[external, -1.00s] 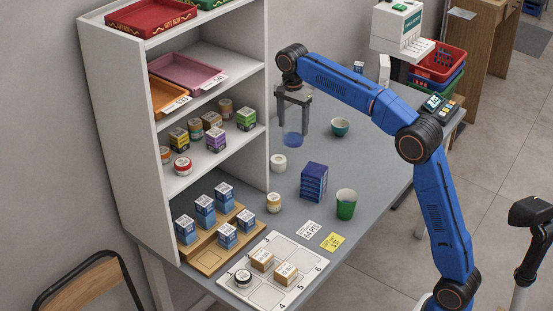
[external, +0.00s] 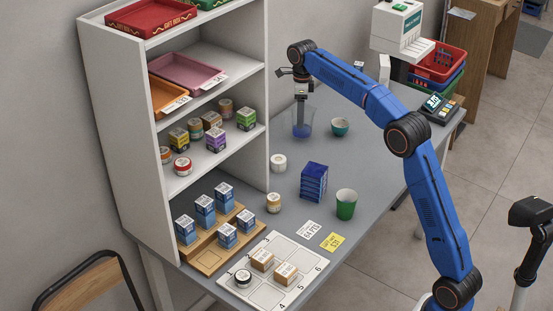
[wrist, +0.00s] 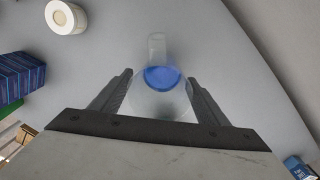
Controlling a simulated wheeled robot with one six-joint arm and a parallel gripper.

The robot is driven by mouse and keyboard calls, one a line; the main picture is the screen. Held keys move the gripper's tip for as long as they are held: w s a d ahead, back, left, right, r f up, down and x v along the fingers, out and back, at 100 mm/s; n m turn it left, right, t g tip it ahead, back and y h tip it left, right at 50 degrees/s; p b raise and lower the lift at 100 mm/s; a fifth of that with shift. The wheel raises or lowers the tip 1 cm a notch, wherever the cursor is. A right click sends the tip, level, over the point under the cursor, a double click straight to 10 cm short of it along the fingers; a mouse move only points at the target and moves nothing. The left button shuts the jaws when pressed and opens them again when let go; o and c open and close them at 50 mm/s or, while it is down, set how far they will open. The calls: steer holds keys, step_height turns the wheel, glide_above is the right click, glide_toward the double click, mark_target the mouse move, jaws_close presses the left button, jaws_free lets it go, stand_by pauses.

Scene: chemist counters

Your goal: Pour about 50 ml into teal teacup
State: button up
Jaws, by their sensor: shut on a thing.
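The teal teacup (external: 340,126) stands upright on the grey counter toward the back, in the external view. I do not make it out in the wrist view. My gripper (external: 302,112) is shut on a clear beaker (external: 303,130) with blue liquid low inside, just left of the teacup and apart from it. The beaker looks roughly upright. In the wrist view the beaker (wrist: 158,102) sits between the two fingers of my gripper (wrist: 160,76), with the blue liquid showing. Whether the beaker touches the counter I cannot tell.
A white jar (external: 278,163), a blue box stack (external: 314,182) and a green cup (external: 346,205) stand nearer the front. The shelf unit (external: 118,130) rises at left. A card terminal (external: 437,105) is at the right edge. Counter between beaker and teacup is narrow.

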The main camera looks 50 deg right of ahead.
mark_target(310, 111)
steer(key=shift+s+d, duration=0.1)
steer(key=shift+d, duration=0.1)
steer(key=shift+s+d+r+t+y, duration=0.25)
steer(key=shift+s+d+t+y, duration=0.3)
steer(key=shift+t+y, duration=0.1)
steer(key=shift+s+d+r+t+y, duration=0.2)
steer(key=shift+s+d+t+y, duration=0.25)
steer(key=shift+s+t+y, duration=0.15)
steer(key=s+d+t+y, duration=0.1)
steer(key=t+y, duration=0.1)
steer(key=s+d+t+y, duration=0.1)
steer(key=y, duration=0.1)
steer(key=s+d+t+y, duration=0.1)
steer(key=t+y, duration=0.1)
steer(key=shift+s+d+r+t, duration=0.25)
steer(key=shift+d+r+t, duration=0.1)
steer(key=shift+r, duration=0.05)
steer(key=shift+s+d+f+t+y, duration=0.1)
steer(key=shift+f+t+y, duration=0.1)
steer(key=shift+t+y, duration=0.1)
steer(key=shift+s+d+r+t+y+p, duration=0.2)
steer(key=shift+r+t+y+p, duration=0.1)
steer(key=shift+t+y, duration=0.2)
steer(key=shift+s+d+r+t+y+p, duration=0.2)
steer(key=shift+s+d+t+y+p, duration=0.2)
steer(key=shift+s+d, duration=0.25)
stand_by(2.2)
steer(key=shift+a, duration=0.1)
